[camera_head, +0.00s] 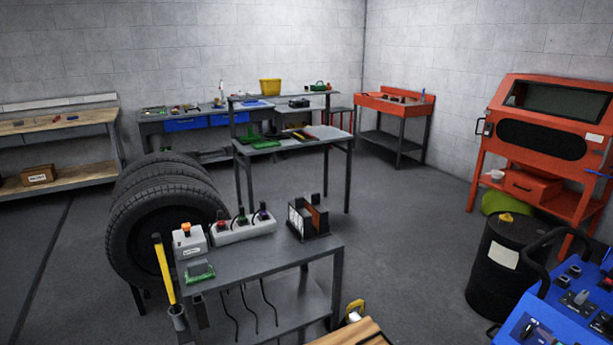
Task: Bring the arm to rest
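Neither my arm nor my gripper can be made out in the head camera view, so its pose and whether it holds anything are hidden from me. The nearest work surface is a grey metal cart (262,263). On it stand a grey box with an orange top (190,242), a white strip with several coloured plugs (242,228), a dark holder with upright plates (308,219) and a small green item (200,272).
Tyres (160,215) stand left of the cart. A black drum (500,270), an orange cabinet (545,140) and a blue console (570,310) are at right. Grey benches (300,143) and an orange bench (396,105) stand behind. Floor (400,235) right of the cart is clear.

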